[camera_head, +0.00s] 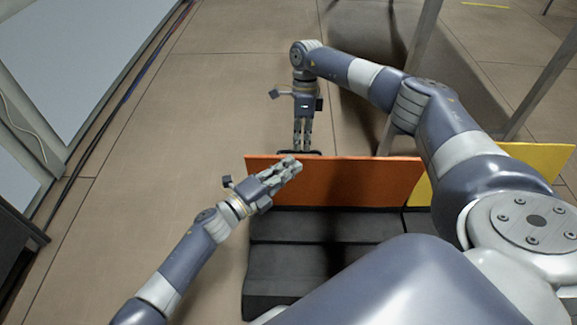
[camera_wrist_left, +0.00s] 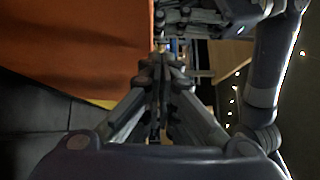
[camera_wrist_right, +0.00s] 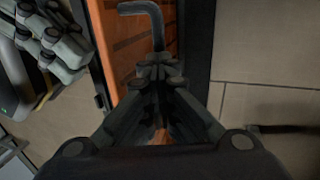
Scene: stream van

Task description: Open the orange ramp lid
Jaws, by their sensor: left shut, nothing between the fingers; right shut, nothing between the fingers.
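The orange lid (camera_head: 350,184) stands raised, roughly upright, above the black ramp (camera_head: 290,256) in the head view. My left gripper (camera_head: 292,164) is shut and empty at its upper edge, near its left end. In the left wrist view the lid (camera_wrist_left: 80,45) fills the left side beside the shut fingers (camera_wrist_left: 160,65). My right gripper (camera_head: 303,148) is shut, pointing down at the lid's far side. In the right wrist view a black bent handle (camera_wrist_right: 150,15) lies just beyond my shut fingers (camera_wrist_right: 160,75), over the lid's orange face (camera_wrist_right: 130,50). Whether fingers touch the lid is unclear.
A yellow panel (camera_head: 540,165) stands to the right of the orange lid, partly behind my right arm. Grey metal legs (camera_head: 540,90) rise at the upper right. Cables (camera_head: 125,95) run along the left wall. The floor (camera_head: 210,90) between is clear.

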